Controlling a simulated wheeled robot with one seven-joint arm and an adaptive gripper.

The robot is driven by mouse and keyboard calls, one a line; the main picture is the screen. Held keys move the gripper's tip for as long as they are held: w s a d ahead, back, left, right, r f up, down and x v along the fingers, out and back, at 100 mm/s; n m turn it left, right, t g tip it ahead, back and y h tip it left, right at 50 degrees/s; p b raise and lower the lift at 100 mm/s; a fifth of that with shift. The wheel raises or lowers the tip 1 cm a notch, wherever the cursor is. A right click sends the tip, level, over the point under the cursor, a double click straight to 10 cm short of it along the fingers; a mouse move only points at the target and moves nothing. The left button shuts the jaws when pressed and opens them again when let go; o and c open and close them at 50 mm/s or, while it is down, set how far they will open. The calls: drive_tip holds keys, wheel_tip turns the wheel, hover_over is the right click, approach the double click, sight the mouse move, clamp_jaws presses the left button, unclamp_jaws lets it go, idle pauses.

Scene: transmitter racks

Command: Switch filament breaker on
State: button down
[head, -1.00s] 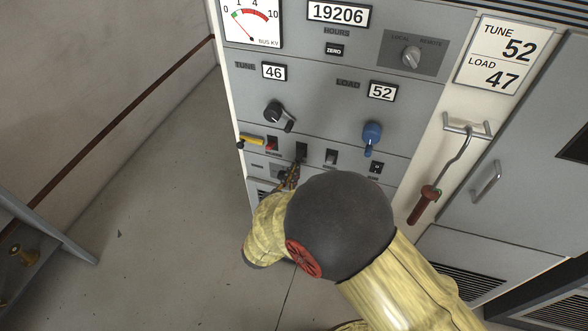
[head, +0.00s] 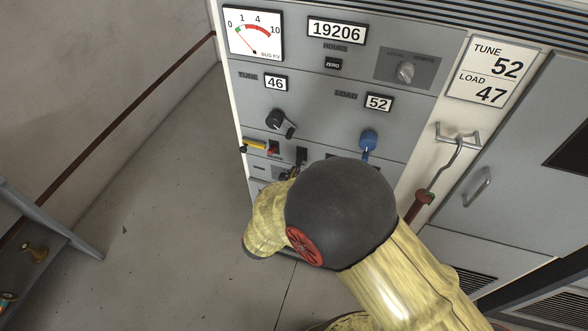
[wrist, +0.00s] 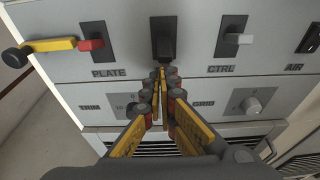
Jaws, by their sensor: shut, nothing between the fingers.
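The row of breakers shows in the wrist view. The middle breaker (wrist: 163,30) has a black plate and a dark lever; its label is hidden behind my fingers, so I cannot read whether it is the filament one. It also shows in the head view (head: 301,154). My gripper (wrist: 160,74) is shut and empty, with its fingertips just below this lever; I cannot tell whether they touch it. In the head view my gripper (head: 291,172) is mostly hidden by my arm.
Left of it is the PLATE breaker (wrist: 92,42) with a red lever, beside a yellow bar with a black knob (wrist: 16,57). Right is the CTRL breaker (wrist: 231,36) with a white lever, then AIR (wrist: 312,38). Below are the TRIM and GRID knobs (wrist: 250,104).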

drive_tip(key=shift+s+a+r+g+y+p, duration=0.15)
drive_tip(key=shift+r+g+p, duration=0.6)
drive_tip(key=shift+p, duration=0.8)
drive_tip(key=shift+s+d+r+g+y+p, duration=0.1)
drive_tip(key=shift+r+g+y+p, duration=0.15)
drive_tip(key=shift+r+g+p, duration=0.9)
drive_tip(key=shift+w+a+f+t+p, duration=0.1)
drive_tip(key=shift+f+t+p, duration=0.1)
drive_tip(key=shift+t+p, duration=0.3)
wheel_tip(320, 180, down, 5)
drive_tip(key=s+b, duration=0.1)
drive_tip(key=b, duration=0.3)
drive_tip(key=w+r+p+v, duration=0.1)
drive_tip(key=r+p+v, duration=0.1)
drive_tip(key=v, duration=0.8)
drive_tip(key=shift+s+p, duration=0.3)
drive_tip(key=shift+p, duration=0.25)
